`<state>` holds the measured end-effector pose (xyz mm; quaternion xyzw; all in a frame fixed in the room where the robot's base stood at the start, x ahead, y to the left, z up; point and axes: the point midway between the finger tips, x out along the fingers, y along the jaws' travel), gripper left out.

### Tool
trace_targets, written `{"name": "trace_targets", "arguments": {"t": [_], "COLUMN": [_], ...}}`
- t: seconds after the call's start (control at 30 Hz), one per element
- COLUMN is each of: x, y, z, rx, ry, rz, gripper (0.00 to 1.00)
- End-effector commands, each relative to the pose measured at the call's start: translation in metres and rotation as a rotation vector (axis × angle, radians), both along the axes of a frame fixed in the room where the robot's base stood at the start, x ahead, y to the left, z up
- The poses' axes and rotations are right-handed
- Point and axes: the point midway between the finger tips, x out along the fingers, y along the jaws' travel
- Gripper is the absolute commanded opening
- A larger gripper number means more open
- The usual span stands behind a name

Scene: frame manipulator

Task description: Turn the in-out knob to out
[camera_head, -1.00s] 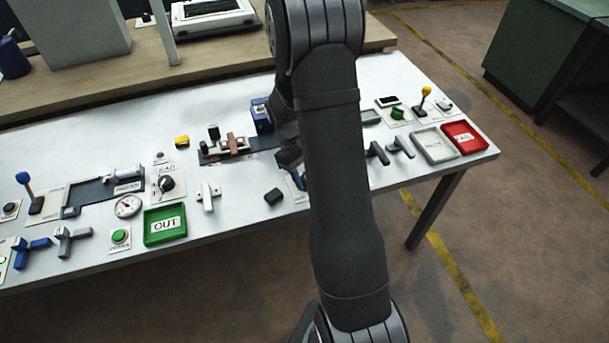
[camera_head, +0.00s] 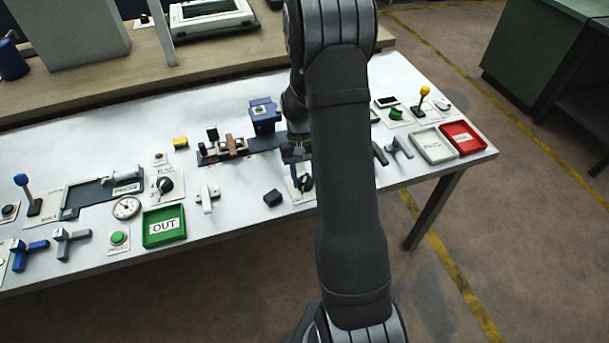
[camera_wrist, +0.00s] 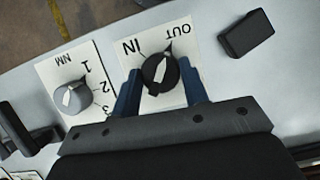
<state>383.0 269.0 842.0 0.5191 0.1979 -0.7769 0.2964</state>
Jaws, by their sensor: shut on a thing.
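The in-out knob (camera_wrist: 160,74) is black with a white pointer line, on a white plate (camera_wrist: 182,100) marked IN and OUT. In the wrist view its pointed end faces the OUT mark, at the upper right of the knob. My gripper (camera_wrist: 159,68) has its two blue fingers on either side of the knob and is shut on it. In the head view my gripper (camera_head: 296,152) is over the front part of the white table, with the knob (camera_head: 306,183) just below it, partly hidden by my arm.
A grey numbered knob (camera_wrist: 70,96) is beside the plate in the wrist view. A black block (camera_head: 273,198) lies left of the knob plate. A blue-bodied fixture (camera_head: 264,116) stands behind. White (camera_head: 434,146) and red (camera_head: 463,138) trays are at the right end.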

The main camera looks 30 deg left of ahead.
Motion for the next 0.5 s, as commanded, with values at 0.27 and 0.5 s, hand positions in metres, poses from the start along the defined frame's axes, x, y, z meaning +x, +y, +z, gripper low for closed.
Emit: {"name": "trace_targets", "arguments": {"t": [0.27, 0.5], "x": [0.0004, 0.0003], "y": [0.0002, 0.0001], "z": [0.0000, 0.0000], "rx": [0.000, 0.000], "ry": [-0.001, -0.001], "rz": [-0.003, -0.003], "gripper": [0.18, 0.62]}}
